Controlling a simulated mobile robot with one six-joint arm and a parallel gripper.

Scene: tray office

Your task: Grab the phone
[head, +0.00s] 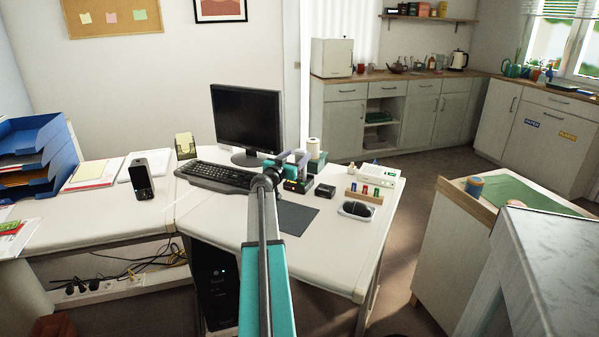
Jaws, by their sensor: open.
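A dark upright handset, which looks like the phone (142,184), stands on the left desk section, left of the keyboard. It has a small lit screen and leans back slightly. My gripper (294,158) is at the end of my outstretched arm, over the right desk section near the monitor's right side. It is open, and nothing shows held in it. It is well to the right of the phone and apart from it. The fingertips are small and partly mixed with the desk items behind them.
A monitor (246,117) and keyboard (216,177) stand between my gripper and the phone. Blue trays (37,165) and papers (91,174) lie left of the phone. The front desk edge is mostly clear.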

